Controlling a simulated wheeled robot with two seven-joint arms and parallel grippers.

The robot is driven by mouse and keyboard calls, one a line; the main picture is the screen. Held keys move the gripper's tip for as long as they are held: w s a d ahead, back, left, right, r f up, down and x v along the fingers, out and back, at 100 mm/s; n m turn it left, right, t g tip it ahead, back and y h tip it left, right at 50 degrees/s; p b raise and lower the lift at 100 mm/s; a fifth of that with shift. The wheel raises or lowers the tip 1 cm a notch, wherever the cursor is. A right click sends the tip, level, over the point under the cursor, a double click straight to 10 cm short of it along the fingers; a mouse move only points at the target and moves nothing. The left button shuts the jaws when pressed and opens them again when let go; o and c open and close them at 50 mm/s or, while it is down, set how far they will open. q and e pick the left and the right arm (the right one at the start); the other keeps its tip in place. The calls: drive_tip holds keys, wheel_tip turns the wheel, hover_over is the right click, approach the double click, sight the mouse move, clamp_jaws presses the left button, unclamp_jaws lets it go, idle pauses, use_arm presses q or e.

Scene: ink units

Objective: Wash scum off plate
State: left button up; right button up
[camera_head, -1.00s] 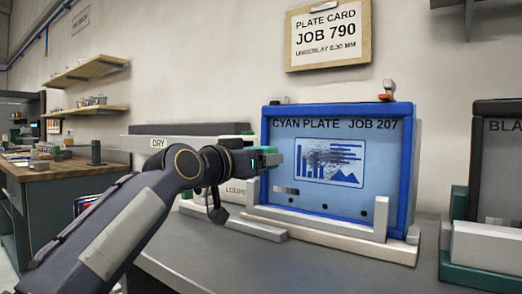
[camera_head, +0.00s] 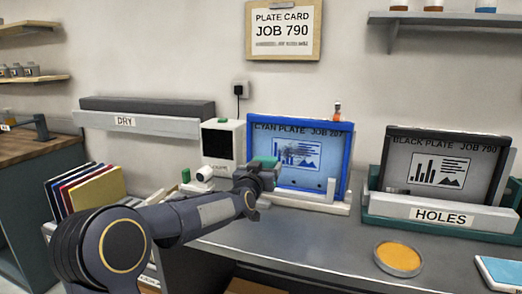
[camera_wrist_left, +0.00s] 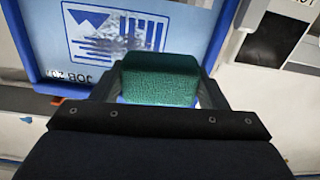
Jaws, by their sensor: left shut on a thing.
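The cyan plate (camera_head: 312,179) stands upright in a blue frame (camera_head: 347,165) on a pale stand on the bench. A dark grey smudge (camera_head: 297,152) marks the upper middle of its print; the smudge also shows in the left wrist view (camera_wrist_left: 125,40). My left gripper (camera_head: 264,171) is shut on a green scrubbing pad (camera_wrist_left: 160,80). In the head view the gripper overlaps the frame's left edge and hides the plate's lower left. The pad appears in front of the plate, and I cannot tell whether they touch. My right gripper is not in view.
A black plate (camera_head: 437,165) stands to the right behind a "HOLES" strip (camera_head: 440,215). A round orange dish (camera_head: 398,259) sits on the bench front. A white device with a dark screen (camera_head: 222,145) stands left of the cyan plate. Coloured folders (camera_head: 85,188) stand farther left.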

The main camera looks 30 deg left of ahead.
sight(297, 157)
use_arm(q)
drive_tip(key=shift+w, duration=0.3)
drive_tip(key=shift+p+x, duration=1.55)
drive_tip(key=shift+x, duration=1.25)
drive_tip(key=shift+p+x, duration=0.3)
drive_tip(key=shift+x, duration=0.65)
drive_tip(key=shift+f, duration=0.1)
drive_tip(key=shift+w+d+p, duration=0.2)
drive_tip(key=shift+d+p, duration=0.2)
drive_tip(key=shift+d, duration=0.55)
drive_tip(key=shift+w+d, duration=0.2)
drive_tip(key=shift+d, duration=0.6)
drive_tip(key=shift+w+d+p, duration=0.3)
drive_tip(key=shift+d+p, duration=0.25)
drive_tip(key=shift+d, duration=0.35)
drive_tip(key=shift+w+d+p, duration=0.3)
drive_tip(key=shift+d+p, duration=0.25)
drive_tip(key=shift+d, duration=0.35)
